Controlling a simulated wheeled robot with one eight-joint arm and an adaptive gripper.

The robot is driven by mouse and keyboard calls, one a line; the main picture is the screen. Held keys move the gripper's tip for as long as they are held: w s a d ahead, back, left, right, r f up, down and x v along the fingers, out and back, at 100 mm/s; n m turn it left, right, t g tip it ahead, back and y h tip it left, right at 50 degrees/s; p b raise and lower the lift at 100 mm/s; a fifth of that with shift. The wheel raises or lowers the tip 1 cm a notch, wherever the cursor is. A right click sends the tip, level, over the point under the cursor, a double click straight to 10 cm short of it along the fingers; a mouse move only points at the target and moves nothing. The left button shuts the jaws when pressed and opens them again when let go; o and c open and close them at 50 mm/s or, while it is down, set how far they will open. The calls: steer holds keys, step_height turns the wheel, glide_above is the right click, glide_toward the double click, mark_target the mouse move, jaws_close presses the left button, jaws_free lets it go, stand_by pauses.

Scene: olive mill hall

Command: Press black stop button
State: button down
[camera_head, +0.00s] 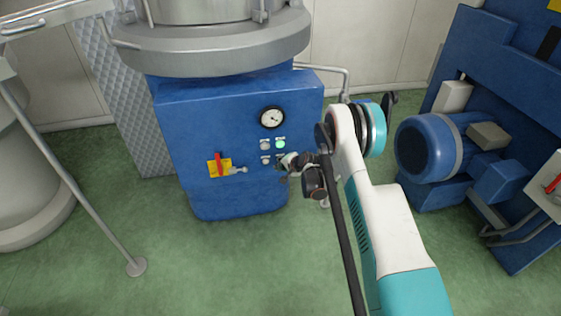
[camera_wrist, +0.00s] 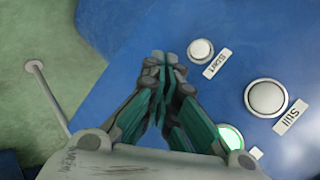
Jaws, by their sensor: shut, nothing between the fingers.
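The blue machine front (camera_head: 235,115) carries a small cluster of buttons below a round gauge (camera_head: 271,117). I see no black stop button in either view; my gripper covers part of the cluster, at its lower right in the head view. My gripper (camera_head: 285,161) is at the panel there, and its fingers are closed together in the wrist view (camera_wrist: 165,60). Whether the fingertips touch the panel, I cannot tell. A white button (camera_wrist: 201,49) labelled START, a larger white button (camera_wrist: 267,97) and a lit green one (camera_wrist: 231,136) show around the fingers.
A red switch handle on a yellow plate (camera_head: 214,169) sits left of the buttons. A blue motor (camera_head: 430,148) stands at the right. A metal post (camera_head: 85,190) with a round foot stands at the left. Green floor (camera_head: 240,265) in front is clear.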

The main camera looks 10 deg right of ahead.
steer(key=shift+w, duration=0.35)
stand_by(0.6)
steer(key=shift+s, duration=0.8)
steer(key=shift+s, duration=0.15)
steer(key=shift+s, duration=2.35)
steer(key=shift+r, duration=0.1)
